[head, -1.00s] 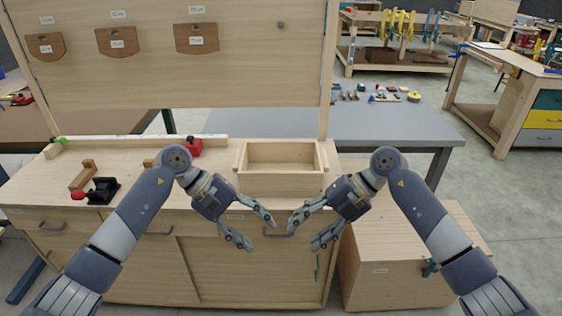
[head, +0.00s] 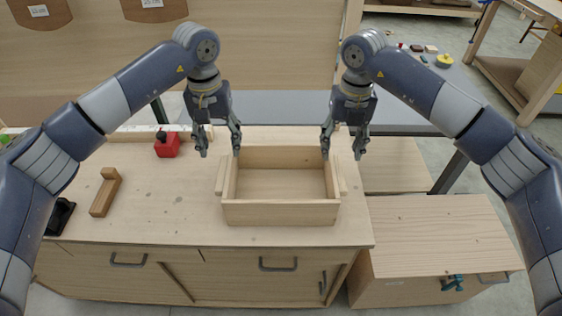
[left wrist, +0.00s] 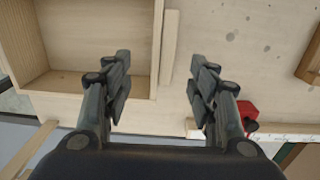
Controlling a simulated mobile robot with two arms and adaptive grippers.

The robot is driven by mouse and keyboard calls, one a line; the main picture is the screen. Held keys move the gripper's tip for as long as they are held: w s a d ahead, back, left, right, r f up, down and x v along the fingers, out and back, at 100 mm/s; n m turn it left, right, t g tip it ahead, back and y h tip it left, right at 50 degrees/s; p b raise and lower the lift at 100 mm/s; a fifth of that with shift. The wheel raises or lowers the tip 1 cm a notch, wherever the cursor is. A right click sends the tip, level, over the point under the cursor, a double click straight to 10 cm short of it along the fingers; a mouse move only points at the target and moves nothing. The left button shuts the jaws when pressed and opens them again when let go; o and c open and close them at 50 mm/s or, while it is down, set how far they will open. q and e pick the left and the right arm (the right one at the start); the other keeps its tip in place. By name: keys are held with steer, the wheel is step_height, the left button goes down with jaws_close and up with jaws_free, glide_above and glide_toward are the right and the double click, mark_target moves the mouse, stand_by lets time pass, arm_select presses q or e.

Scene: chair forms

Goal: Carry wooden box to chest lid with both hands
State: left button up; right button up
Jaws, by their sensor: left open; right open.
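The wooden box (head: 280,212) is open-topped and empty, and sits on the workbench top near its right end. It has a strip handle on its left side (head: 223,174) and another on its right side (head: 341,174). My left gripper (head: 218,153) is open and points down above the left handle. In the left wrist view its fingers (left wrist: 155,90) stand apart, with the box's side handle (left wrist: 169,45) between them. My right gripper (head: 341,156) is open and points down above the right handle. The chest lid (head: 440,232) is a flat wooden top, right of the bench and lower.
A red object (head: 167,145), a wooden piece (head: 105,192) and a black tool (head: 58,216) lie on the bench to the left. A teal clamp (head: 453,283) is at the chest's front edge. The chest lid looks bare. A grey table (head: 290,106) stands behind the bench.

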mark_target(224, 172)
steer(key=shift+w+d+r, duration=0.15)
steer(key=shift+d+r, duration=0.05)
arm_select(q)
steer(key=f, duration=1)
steer(key=shift+a+f, duration=0.1)
steer(key=shift+a, duration=0.1)
arm_select(e)
steer(key=f, duration=1)
steer(key=shift+s+f, duration=0.2)
steer(key=shift+f, duration=0.1)
arm_select(q)
jaws_close()
arm_select(e)
jaws_close()
steer(key=shift+r, duration=0.1)
